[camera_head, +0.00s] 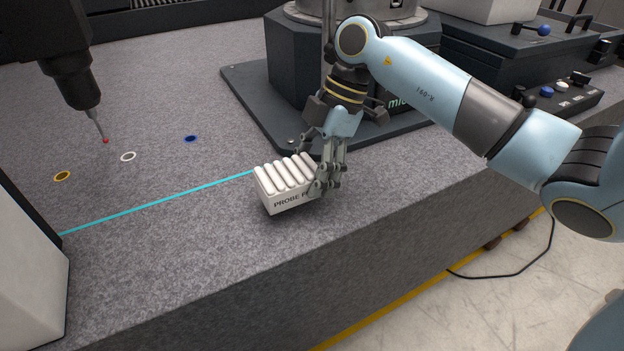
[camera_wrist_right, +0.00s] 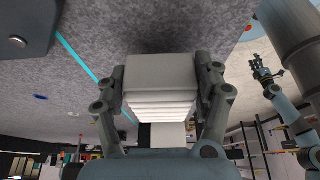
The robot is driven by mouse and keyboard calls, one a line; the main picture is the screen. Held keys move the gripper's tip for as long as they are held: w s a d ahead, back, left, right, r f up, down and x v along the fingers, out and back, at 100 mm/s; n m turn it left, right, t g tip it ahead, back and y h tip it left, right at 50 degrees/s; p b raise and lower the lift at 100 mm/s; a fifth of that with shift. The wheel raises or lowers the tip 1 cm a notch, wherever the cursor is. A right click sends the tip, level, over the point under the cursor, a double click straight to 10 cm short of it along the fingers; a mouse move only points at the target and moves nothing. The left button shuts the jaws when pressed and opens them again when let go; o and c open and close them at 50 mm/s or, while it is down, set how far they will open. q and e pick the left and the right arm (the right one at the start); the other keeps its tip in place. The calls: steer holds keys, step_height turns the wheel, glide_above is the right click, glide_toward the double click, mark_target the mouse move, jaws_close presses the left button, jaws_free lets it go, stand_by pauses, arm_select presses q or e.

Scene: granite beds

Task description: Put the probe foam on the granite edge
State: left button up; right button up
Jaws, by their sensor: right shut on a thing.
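The probe foam (camera_head: 285,184) is a white block with several rounded ridges on top and "PROBE F" lettering on its front, partly covered by a finger. My right gripper (camera_head: 322,180) is shut on its right part. The foam is over the granite bed (camera_head: 170,240), close to its front edge, slightly tilted in the picture. Whether its underside touches the stone I cannot tell. In the right wrist view the foam (camera_wrist_right: 160,80) sits between both fingers, with a dark shadow on the granite beyond it. My left gripper (camera_wrist_right: 266,76) shows small at the right there; its jaws are unclear.
A cyan line (camera_head: 150,208) runs along the granite to the foam. A dark probe head (camera_head: 78,80) with a red tip hangs at the upper left. A dark machine base (camera_head: 265,100) stands behind my right gripper. A pale block (camera_head: 25,270) stands at the left. The granite's front strip is clear.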

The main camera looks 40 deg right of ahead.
step_height(320, 180, down, 3)
steer(key=shift+r+b, duration=0.1)
steer(key=shift+b, duration=0.2)
arm_select(q)
steer(key=shift+s+a+f, duration=0.1)
steer(key=shift+s+f, duration=0.3)
steer(key=shift+s, duration=0.15)
arm_select(e)
steer(key=o, duration=1)
arm_select(q)
steer(key=r+p, duration=0.1)
steer(key=w+r+p, duration=0.1)
steer(key=r+p, duration=0.1)
arm_select(e)
steer(key=v, duration=1.2)
steer(key=shift+s+d, duration=0.1)
